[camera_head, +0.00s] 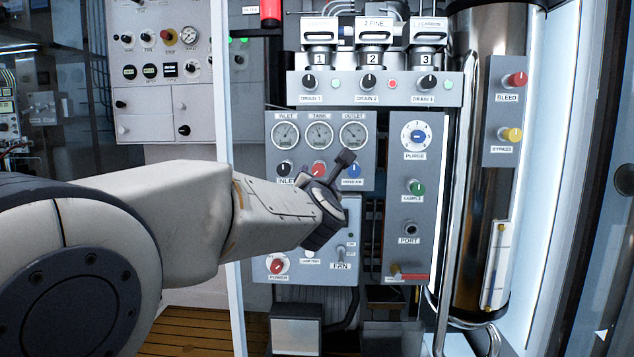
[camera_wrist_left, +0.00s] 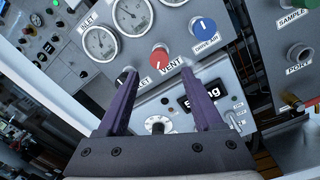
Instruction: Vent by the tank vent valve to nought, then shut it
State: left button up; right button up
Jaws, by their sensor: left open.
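The red tank vent valve knob (camera_head: 318,169) sits in the row under three gauges, labelled VENT in the left wrist view (camera_wrist_left: 159,57). The tank gauge (camera_head: 319,135) is the middle one; its reading is too small to tell. My left gripper (camera_head: 329,172) is open in front of this row. In the left wrist view its two purple fingers (camera_wrist_left: 158,71) stand apart, with the red knob between and just beyond their tips. I cannot tell whether they touch it. The knob's pointer position is unclear. My right gripper is not in view.
The black inlet knob (camera_head: 285,168) and blue knob (camera_head: 354,170) flank the vent knob closely, near the fingers. A display and white dial (camera_wrist_left: 158,125) lie below. The purge panel (camera_head: 417,235) stands at right, with the bleed and bypass knobs (camera_head: 512,135) beyond.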

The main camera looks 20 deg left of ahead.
pick_arm(q)
jog(key=shift+v, duration=1.85)
dwell(6.2)
